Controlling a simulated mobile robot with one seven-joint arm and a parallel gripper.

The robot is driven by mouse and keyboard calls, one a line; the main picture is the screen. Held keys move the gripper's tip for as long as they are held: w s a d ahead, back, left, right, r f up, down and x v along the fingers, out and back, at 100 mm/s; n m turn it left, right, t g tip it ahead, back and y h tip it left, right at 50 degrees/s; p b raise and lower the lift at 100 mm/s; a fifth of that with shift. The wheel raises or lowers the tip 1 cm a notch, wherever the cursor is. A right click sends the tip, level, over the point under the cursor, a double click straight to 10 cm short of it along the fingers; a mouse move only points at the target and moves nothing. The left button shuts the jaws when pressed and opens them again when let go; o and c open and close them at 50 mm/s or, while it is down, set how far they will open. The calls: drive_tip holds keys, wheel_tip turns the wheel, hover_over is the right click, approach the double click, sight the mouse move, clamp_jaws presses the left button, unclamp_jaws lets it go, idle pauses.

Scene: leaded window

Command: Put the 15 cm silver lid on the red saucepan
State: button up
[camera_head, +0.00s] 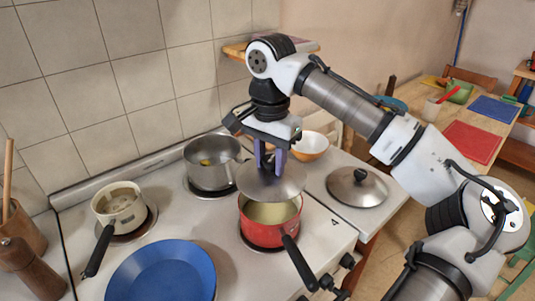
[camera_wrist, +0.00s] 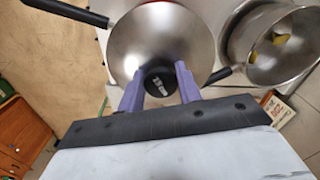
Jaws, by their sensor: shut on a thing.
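The red saucepan (camera_head: 262,232) stands on the right front of the stove, with pale contents and a black handle pointing to the front right. My gripper (camera_head: 270,166) is above its back edge, shut on the black knob of a silver lid (camera_head: 272,185). The lid is held roughly level over the back part of the pan, apparently a little above the rim, and the front of the pan's opening shows. In the wrist view the purple fingers (camera_wrist: 160,85) close around the knob, and the lid (camera_wrist: 130,45) hides nearly all of the red saucepan.
A steel pot (camera_head: 208,165) stands close behind left of the lid. A white pan (camera_head: 120,210) and a blue dish (camera_head: 162,275) are to the left. Another silver lid (camera_head: 350,192) lies on the counter at right, near an orange bowl (camera_head: 311,147).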

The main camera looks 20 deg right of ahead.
sight(269, 172)
drive_tip(key=shift+f+b, duration=1.8)
drive_tip(key=shift+f, duration=0.8)
drive_tip(key=shift+s+a+p, duration=0.15)
drive_tip(key=shift+p, duration=0.2)
drive_tip(key=shift+f, duration=0.6)
idle(0.4)
drive_tip(key=o, duration=1.7)
drive_tip(key=shift+r+p, duration=0.15)
drive_tip(key=shift+p, duration=0.15)
